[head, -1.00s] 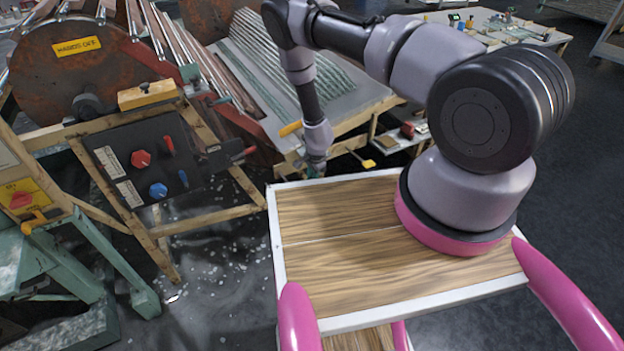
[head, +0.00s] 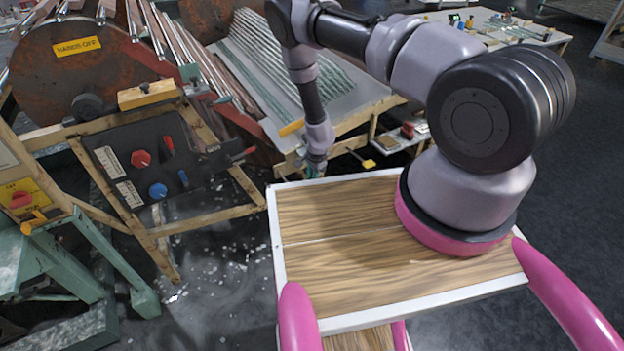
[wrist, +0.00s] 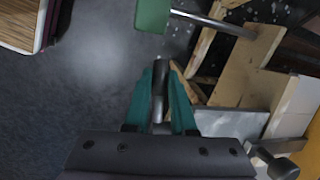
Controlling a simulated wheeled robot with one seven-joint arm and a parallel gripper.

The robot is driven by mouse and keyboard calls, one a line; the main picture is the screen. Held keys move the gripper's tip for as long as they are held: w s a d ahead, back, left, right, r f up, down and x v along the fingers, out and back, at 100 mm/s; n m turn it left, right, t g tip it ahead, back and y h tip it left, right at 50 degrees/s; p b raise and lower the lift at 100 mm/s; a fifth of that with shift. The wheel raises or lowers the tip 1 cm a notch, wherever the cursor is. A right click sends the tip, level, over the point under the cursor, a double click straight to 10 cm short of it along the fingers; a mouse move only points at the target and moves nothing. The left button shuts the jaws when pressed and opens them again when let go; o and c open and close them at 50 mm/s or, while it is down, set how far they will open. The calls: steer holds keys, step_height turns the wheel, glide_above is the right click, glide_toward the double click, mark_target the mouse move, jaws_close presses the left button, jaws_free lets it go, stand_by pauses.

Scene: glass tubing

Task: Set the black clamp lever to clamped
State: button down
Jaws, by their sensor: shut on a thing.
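The black clamp lever (wrist: 161,66) shows in the wrist view as a dark rounded grip on a grey shaft, between the teal fingertips. My gripper (wrist: 160,80) is shut on it. In the head view my gripper (head: 316,167) hangs low just beyond the far edge of my wooden deck, in front of the bench with glass tubes. The lever cannot be made out there, and its set position cannot be told.
A dark knob (wrist: 278,164) is at lower right. In the head view, a control panel (head: 130,145) with red and blue knobs stands left.

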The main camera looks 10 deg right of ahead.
steer(key=r+y, duration=0.1)
steer(key=y, duration=0.1)
steer(key=g+y, duration=0.1)
steer(key=shift+a+r+y, duration=0.1)
steer(key=shift+r+y, duration=0.3)
steer(key=shift+r+m+g+y, duration=0.3)
steer(key=shift+r+g+y, duration=0.35)
steer(key=shift+y, duration=0.85)
steer(key=shift+r, duration=0.15)
steer(key=c, duration=1)
jaws_free()
steer(key=v, duration=1)
steer(key=shift+s+d+r, duration=0.1)
steer(key=shift+d+r, duration=0.2)
